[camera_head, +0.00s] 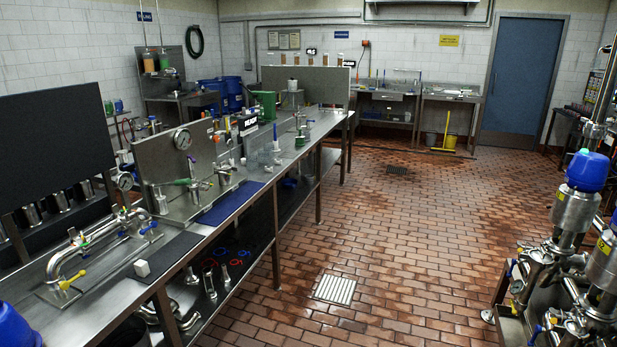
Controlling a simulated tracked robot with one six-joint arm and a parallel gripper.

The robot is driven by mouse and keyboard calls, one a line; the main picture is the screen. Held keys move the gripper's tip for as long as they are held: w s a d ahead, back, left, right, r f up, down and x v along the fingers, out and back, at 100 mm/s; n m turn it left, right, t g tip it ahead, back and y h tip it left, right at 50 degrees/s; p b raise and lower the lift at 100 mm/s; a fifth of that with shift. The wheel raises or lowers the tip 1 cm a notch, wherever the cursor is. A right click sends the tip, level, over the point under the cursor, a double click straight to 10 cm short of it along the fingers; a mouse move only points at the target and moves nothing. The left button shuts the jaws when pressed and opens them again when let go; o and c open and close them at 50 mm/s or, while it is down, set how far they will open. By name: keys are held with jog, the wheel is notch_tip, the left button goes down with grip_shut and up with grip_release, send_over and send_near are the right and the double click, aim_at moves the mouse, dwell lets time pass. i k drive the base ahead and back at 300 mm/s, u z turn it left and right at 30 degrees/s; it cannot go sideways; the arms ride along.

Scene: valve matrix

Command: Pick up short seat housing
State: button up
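My gripper is not in view. I cannot tell for sure which part is the short seat housing. Below, on the lower shelf, lie small steel cylinders (210,287) and coloured rings (243,253). On the right stand steel valve bodies (573,209) with blue caps (588,170).
A bent steel pipe assembly (70,262) with blue and yellow handles sits on the near bench. A blue mat (230,203) and a dark mat (167,254) lie beside it. The tiled floor (400,240) is clear between bench and valves, with a drain grate (334,290). A blue door (522,78) is at the back.

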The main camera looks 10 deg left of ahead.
aim_at(122, 156)
jog(key=u, duration=0.1)
jog(key=i, duration=1.5)
jog(key=u, duration=0.6)
jog(key=i, duration=0.8)
jog(key=u, duration=0.6)
jog(key=i, duration=0.8)
jog(key=u, duration=0.65)
jog(key=i, duration=0.65)
jog(key=u, duration=0.25)
